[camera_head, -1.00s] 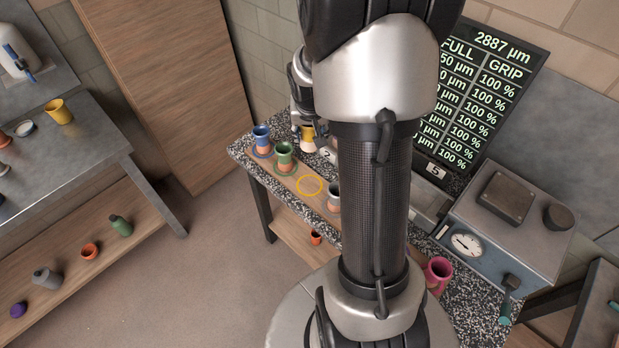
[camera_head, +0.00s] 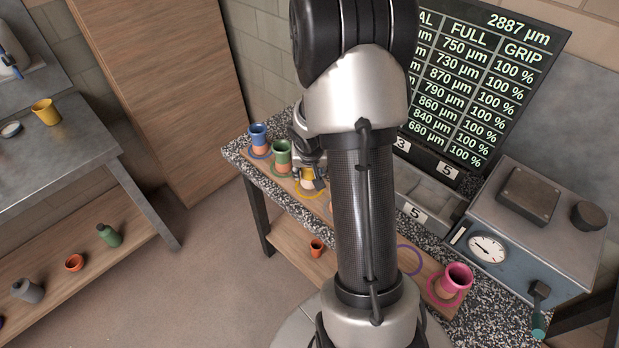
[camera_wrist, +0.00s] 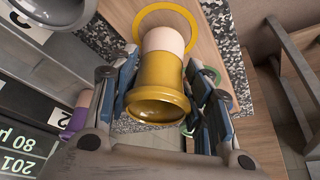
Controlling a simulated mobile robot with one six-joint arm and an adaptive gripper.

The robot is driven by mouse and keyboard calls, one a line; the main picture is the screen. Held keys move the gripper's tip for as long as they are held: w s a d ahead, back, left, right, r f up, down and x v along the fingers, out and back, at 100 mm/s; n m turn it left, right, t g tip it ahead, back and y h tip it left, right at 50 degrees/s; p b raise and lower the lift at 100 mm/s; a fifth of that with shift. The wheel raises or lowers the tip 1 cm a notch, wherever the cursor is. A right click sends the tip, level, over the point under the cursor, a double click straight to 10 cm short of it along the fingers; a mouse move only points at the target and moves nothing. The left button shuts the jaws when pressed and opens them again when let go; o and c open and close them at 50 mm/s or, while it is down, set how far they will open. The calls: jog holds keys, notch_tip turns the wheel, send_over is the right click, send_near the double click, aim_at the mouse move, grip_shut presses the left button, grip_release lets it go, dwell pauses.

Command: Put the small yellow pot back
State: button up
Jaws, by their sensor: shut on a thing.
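The small yellow pot (camera_wrist: 158,88) has a yellow glazed upper part and a pale pinkish foot. My gripper (camera_wrist: 163,76) is shut on it, with one finger on each side. In the head view my gripper (camera_head: 308,169) is over the wooden board, partly hidden behind my arm. The yellow ring (camera_wrist: 166,14) on the board lies just past the pot's foot in the wrist view. In the head view the yellow ring (camera_head: 311,193) shows right under the pot. I cannot tell whether the foot touches the board.
A green pot (camera_head: 281,153) and a blue pot (camera_head: 258,134) stand on their rings to the left. A pink pot (camera_head: 457,277) stands at the board's right end, near a purple ring (camera_head: 408,261). A gauge box (camera_head: 530,240) stands at the right. Another yellow pot (camera_head: 46,112) is on the left table.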

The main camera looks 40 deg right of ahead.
jog(key=shift+f+b, duration=0.3)
jog(key=shift+f, duration=0.5)
jog(key=shift+f, duration=0.2)
jog(key=o, duration=1.2)
jog(key=shift+r, duration=0.1)
